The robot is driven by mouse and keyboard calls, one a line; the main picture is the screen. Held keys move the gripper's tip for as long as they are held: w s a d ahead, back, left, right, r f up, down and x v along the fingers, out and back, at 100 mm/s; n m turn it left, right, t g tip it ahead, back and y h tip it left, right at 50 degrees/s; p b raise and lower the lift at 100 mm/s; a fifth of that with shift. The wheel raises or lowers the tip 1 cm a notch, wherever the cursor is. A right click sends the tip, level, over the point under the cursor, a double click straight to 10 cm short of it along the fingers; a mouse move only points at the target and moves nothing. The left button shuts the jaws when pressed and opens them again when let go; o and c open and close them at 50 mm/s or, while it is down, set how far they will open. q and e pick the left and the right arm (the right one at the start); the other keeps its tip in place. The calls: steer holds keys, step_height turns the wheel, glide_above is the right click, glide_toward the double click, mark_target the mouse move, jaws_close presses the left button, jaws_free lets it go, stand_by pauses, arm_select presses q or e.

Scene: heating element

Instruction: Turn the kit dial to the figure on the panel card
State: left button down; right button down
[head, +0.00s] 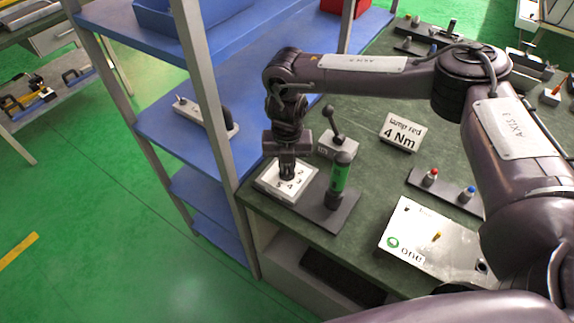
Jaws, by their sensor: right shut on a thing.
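The kit dial (270,183) is a white square plate with figures around it, at the table's left corner. I make out 2, 3, 4 and 5; its knob is mostly hidden under my gripper. My right gripper (288,174) points down over the plate's middle and is shut on the dial's knob. I cannot tell which figure the knob points to. The white panel card (401,132) stands behind and to the right, reading "lamp red 4 Nm". My left gripper is not in view.
A green and black cylindrical tool (340,178) stands on a dark mat (329,216) right beside the dial. A grey block with a lever (338,143) is behind. Red (431,176) and blue (469,192) lamps and a white panel (440,260) lie right. A blue shelf (165,135) stands left.

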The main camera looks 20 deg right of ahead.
mark_target(287, 168)
steer(key=shift+n+b, duration=0.3)
steer(key=shift+n, duration=0.7)
steer(key=c, duration=1.4)
jaws_free()
steer(key=shift+c, duration=0.2)
steer(key=shift+r, duration=0.1)
step_height(287, 168, up, 8)
steer(key=shift+f, duration=0.2)
